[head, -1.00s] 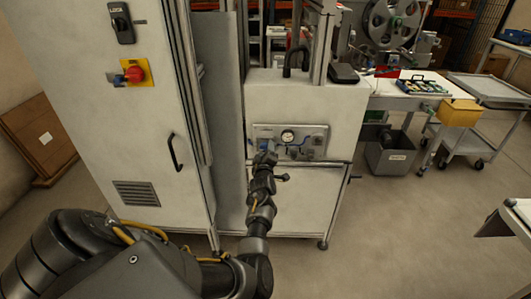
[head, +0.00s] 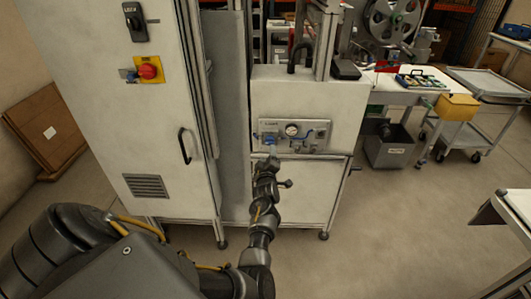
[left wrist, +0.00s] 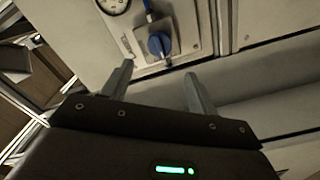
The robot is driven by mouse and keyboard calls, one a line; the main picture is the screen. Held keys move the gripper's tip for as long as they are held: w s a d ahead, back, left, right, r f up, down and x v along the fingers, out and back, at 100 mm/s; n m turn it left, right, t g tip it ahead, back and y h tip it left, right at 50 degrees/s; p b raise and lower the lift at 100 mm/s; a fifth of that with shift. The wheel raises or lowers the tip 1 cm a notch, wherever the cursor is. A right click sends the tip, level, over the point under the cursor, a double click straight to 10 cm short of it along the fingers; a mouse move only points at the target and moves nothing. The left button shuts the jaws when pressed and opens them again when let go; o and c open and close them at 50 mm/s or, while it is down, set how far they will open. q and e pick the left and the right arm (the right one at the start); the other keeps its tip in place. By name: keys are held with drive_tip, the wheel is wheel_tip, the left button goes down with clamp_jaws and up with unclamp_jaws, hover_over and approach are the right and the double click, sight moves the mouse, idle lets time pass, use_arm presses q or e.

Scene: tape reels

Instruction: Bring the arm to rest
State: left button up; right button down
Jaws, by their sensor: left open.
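My left gripper (head: 272,151) is in front of the air panel (head: 318,146) on the white machine, just below the panel's blue knob. In the left wrist view my left gripper (left wrist: 158,88) has its two grey fingers spread apart with nothing between them. The blue knob (left wrist: 159,44) is beyond the fingertips and apart from them. A round gauge (head: 292,130) is on the panel, partly cut off in the left wrist view (left wrist: 114,4). My right gripper is not in view.
A tall white cabinet (head: 150,100) with a red and yellow switch (head: 149,69) stands to the left. A bench with a reel (head: 394,20), a grey waste bin (head: 389,148) and a cart (head: 485,90) are at the right. The floor at centre right is clear.

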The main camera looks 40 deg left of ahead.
use_arm(q)
drive_tip(key=shift+w+d+f, duration=0.1)
drive_tip(key=shift+w+d, duration=0.25)
drive_tip(key=shift+w, duration=0.1)
